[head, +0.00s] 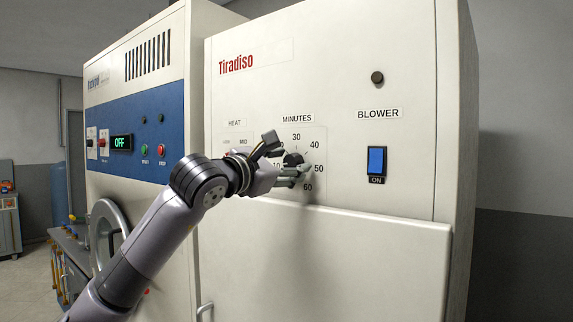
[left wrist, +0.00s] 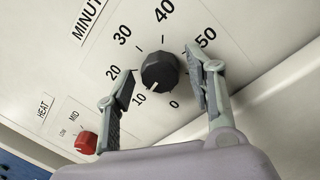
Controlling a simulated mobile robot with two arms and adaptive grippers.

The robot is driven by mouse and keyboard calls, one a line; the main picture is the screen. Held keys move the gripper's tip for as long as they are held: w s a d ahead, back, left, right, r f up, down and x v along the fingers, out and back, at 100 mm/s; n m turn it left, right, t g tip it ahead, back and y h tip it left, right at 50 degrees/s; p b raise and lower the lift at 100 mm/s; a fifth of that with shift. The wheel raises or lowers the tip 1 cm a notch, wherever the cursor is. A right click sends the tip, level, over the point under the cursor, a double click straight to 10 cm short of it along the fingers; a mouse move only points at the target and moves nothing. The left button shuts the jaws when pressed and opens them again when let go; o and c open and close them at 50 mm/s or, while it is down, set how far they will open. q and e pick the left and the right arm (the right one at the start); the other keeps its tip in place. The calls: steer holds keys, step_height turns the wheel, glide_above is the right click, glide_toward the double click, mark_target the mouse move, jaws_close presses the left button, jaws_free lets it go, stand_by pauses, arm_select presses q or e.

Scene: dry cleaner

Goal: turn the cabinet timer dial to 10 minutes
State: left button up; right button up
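The timer dial (left wrist: 160,70) is a round black knob on the white panel, with minute numbers around it. In the left wrist view its white mark points down-left, close to the 10 and slightly to its 0 side. The dial also shows in the head view (head: 292,159), partly hidden by my gripper. My left gripper (left wrist: 160,66) is open, with one finger on each side of the dial. Gaps show between both fingers and the knob in the wrist view. It also shows in the head view (head: 288,155), at the panel. My right gripper is in neither view.
A red heat knob (left wrist: 87,142) sits left of the dial. A blue blower switch (head: 376,161) is to the right on the same panel. A ledge (head: 340,222) juts out below the dial. A blue control panel (head: 135,130) is on the neighbouring machine.

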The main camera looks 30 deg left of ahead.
arm_select(q)
steer(key=shift+s, duration=0.1)
steer(key=s, duration=1.1)
steer(key=shift+s+f, duration=0.4)
steer(key=shift+f, duration=0.05)
steer(key=shift+a, duration=0.15)
